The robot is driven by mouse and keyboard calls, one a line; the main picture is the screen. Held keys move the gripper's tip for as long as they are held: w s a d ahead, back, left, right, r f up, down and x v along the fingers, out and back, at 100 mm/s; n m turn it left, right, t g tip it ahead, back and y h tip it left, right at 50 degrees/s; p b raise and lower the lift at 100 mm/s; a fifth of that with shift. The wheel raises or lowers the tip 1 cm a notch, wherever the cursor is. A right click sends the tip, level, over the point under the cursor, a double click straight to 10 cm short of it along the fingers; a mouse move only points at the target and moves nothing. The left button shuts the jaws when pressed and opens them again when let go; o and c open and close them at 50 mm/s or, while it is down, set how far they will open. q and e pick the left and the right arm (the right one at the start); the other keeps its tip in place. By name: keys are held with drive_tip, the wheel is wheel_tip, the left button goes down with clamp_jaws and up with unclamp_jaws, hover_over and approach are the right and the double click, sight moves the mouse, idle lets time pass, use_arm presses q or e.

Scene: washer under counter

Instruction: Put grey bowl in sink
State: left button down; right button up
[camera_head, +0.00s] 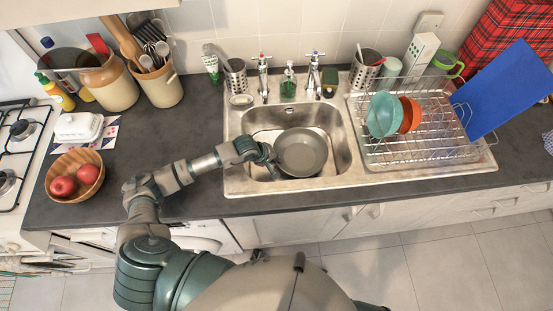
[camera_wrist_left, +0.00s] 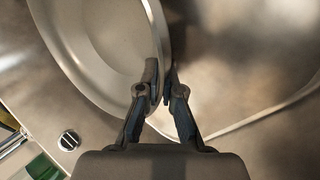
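The grey bowl (camera_head: 301,151) is over the basin of the metal sink (camera_head: 237,178), inside its outline in the head view. In the left wrist view the bowl (camera_wrist_left: 105,45) fills the upper left, tilted, with its rim between my fingers. My left gripper (camera_head: 270,158) is at the bowl's left edge. In the left wrist view my left gripper (camera_wrist_left: 162,78) is closed on the rim. I cannot tell whether the bowl touches the basin floor. My right gripper does not show.
A dish rack (camera_head: 430,153) with a teal bowl (camera_head: 384,114) and an orange bowl (camera_head: 411,114) stands right of the basin. Taps (camera_head: 313,75) stand behind it. A wooden bowl (camera_head: 75,175) with red apples is on the left counter. Dark counter between is mostly clear.

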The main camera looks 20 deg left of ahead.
use_arm(q)
drive_tip(key=shift+d+r, duration=0.1)
drive_tip(key=shift+d, duration=0.1)
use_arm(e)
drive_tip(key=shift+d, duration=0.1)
use_arm(q)
drive_tip(key=c, duration=1.3)
unclamp_jaws()
drive_tip(key=shift+a, duration=0.1)
drive_tip(key=shift+s+a+r, duration=0.1)
drive_tip(key=shift+a, duration=0.1)
drive_tip(key=v, duration=1.1)
drive_tip(key=shift+s+r, duration=0.1)
drive_tip(key=shift+r, duration=0.2)
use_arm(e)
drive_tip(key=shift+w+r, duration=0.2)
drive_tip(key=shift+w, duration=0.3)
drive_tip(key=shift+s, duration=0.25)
